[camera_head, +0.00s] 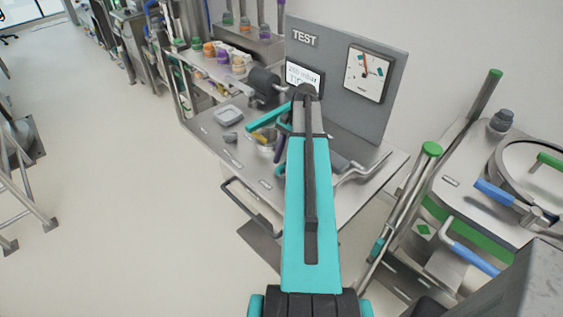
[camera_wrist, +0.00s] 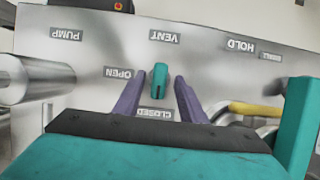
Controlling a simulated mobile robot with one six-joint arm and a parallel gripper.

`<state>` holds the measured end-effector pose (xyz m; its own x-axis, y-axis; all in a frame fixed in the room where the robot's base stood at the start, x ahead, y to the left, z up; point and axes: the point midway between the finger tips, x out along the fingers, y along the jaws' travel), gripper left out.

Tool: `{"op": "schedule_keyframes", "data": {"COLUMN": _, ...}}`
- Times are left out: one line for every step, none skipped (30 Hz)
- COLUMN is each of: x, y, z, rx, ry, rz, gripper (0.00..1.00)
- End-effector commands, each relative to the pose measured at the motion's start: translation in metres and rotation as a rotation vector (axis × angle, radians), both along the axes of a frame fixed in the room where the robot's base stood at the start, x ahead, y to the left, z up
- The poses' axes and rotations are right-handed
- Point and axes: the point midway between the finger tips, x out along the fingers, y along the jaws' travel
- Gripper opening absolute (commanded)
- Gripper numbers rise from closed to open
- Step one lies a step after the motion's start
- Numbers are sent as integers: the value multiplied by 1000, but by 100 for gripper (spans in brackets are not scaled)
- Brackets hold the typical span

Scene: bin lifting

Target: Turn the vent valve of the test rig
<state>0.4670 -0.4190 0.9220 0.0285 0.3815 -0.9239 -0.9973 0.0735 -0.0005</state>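The vent valve is a small teal knob (camera_wrist: 159,80) below the upside-down VENT label in the wrist view. It points up and down in the picture, between the OPEN and CLOSED labels. My gripper (camera_wrist: 154,86) is open, with one purple-grey finger on each side of the knob. A gap shows between each finger and the knob. The test rig's grey TEST panel (camera_head: 338,84) stands at the back of a metal bench in the head view. My arm hides the valve there.
A metal cylinder (camera_wrist: 38,80) is left and a yellow handle (camera_wrist: 254,109) right in the wrist view. A square dish (camera_head: 229,115) lies on the bench.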

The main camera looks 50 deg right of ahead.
Motion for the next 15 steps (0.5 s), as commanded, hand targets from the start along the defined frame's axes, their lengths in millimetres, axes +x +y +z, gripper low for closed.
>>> {"op": "schedule_keyframes", "data": {"x": 0, "y": 2, "z": -2, "rx": 1, "ry": 1, "rz": 0, "gripper": 38}}
{"op": "schedule_keyframes", "data": {"x": 0, "y": 3, "z": -4, "rx": 1, "ry": 1, "rz": 0, "gripper": 38}}
{"op": "schedule_keyframes", "data": {"x": 0, "y": 3, "z": -5, "rx": 1, "ry": 1, "rz": 0, "gripper": 38}}
{"op": "schedule_keyframes", "data": {"x": 0, "y": 4, "z": -6, "rx": 1, "ry": 1, "rz": 0, "gripper": 38}}
{"op": "schedule_keyframes", "data": {"x": 0, "y": 4, "z": -7, "rx": 0, "ry": 1, "rz": 0, "gripper": 38}}
{"op": "schedule_keyframes", "data": {"x": 0, "y": 4, "z": -8, "rx": 0, "ry": 1, "rz": 0, "gripper": 38}}
{"op": "schedule_keyframes", "data": {"x": 0, "y": 4, "z": -9, "rx": 0, "ry": 0, "rz": 0, "gripper": 38}}
{"op": "schedule_keyframes", "data": {"x": 0, "y": 4, "z": -9, "rx": 0, "ry": 0, "rz": 1, "gripper": 38}}
{"op": "schedule_keyframes", "data": {"x": 0, "y": 4, "z": -9, "rx": 0, "ry": 0, "rz": 1, "gripper": 38}}
{"op": "schedule_keyframes", "data": {"x": 0, "y": 4, "z": -9, "rx": 0, "ry": 0, "rz": 1, "gripper": 38}}
{"op": "schedule_keyframes", "data": {"x": 0, "y": 4, "z": -9, "rx": 0, "ry": 0, "rz": 1, "gripper": 38}}
{"op": "schedule_keyframes", "data": {"x": 0, "y": 4, "z": -9, "rx": 0, "ry": 0, "rz": 1, "gripper": 38}}
{"op": "schedule_keyframes", "data": {"x": 0, "y": 4, "z": -9, "rx": 0, "ry": 0, "rz": 1, "gripper": 38}}
{"op": "schedule_keyframes", "data": {"x": 0, "y": 4, "z": -9, "rx": 0, "ry": 0, "rz": 1, "gripper": 38}}
{"op": "schedule_keyframes", "data": {"x": 1, "y": 4, "z": -9, "rx": 0, "ry": 0, "rz": 1, "gripper": 38}}
